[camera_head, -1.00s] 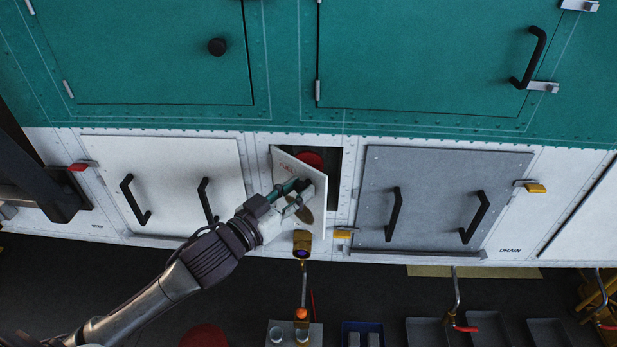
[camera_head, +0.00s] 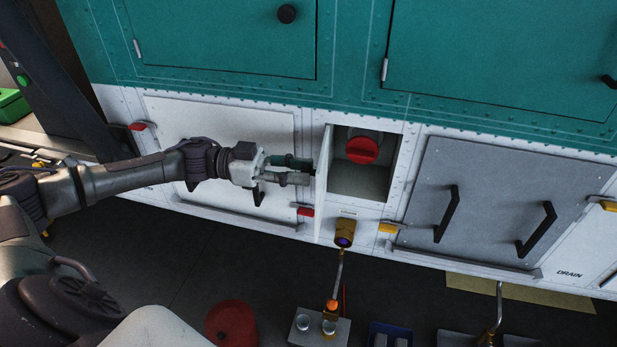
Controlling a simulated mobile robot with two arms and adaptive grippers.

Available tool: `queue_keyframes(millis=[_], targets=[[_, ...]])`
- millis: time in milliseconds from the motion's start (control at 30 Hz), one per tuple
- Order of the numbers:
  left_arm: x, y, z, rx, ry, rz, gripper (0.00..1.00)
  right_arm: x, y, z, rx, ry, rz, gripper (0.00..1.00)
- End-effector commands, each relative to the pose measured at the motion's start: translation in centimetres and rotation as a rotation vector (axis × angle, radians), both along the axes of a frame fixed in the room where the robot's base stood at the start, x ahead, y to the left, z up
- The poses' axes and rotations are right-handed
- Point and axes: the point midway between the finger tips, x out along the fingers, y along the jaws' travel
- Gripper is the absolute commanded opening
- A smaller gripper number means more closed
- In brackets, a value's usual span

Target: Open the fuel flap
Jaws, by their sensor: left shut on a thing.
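The fuel flap (camera_head: 322,185) is a thin white door, seen nearly edge-on and swung out to the left of its recess. Behind it the square recess (camera_head: 362,182) is open to view, with a red round cap (camera_head: 361,150) inside near the top. My left gripper (camera_head: 308,173) comes in from the left and is shut on the flap's outer side; what exactly its fingertips grip is hard to see. My right gripper does not show.
A grey panel (camera_head: 492,205) with black handles is to the right of the recess, a white panel (camera_head: 225,125) behind my left arm. Below the recess is a brass fitting (camera_head: 344,233). A red round object (camera_head: 231,322) and a grey box (camera_head: 318,330) are lower down.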

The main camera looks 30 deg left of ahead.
Motion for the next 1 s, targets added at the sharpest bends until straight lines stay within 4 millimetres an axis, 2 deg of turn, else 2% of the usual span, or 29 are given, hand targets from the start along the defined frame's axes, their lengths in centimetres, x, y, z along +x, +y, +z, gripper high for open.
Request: queue_keyframes(millis=[300, 733, 767, 900, 1000], targets=[[0.01, 0.88, 0.01, -0.003, -0.001, -0.080, 0.00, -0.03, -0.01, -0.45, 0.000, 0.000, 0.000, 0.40], [-0.02, 0.92, 0.02, -0.003, -0.001, -0.088, 0.00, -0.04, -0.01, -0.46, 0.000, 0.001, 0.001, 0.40], [-0.02, 0.92, 0.02, -0.003, -0.001, -0.088, 0.33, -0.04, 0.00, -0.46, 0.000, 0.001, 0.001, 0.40], [-0.02, 0.92, 0.02, -0.003, -0.001, -0.088, 0.55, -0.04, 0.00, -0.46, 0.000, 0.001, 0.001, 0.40], [-0.02, 0.92, 0.01, -0.003, -0.001, -0.087, 0.55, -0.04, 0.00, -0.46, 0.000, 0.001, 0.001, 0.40]])
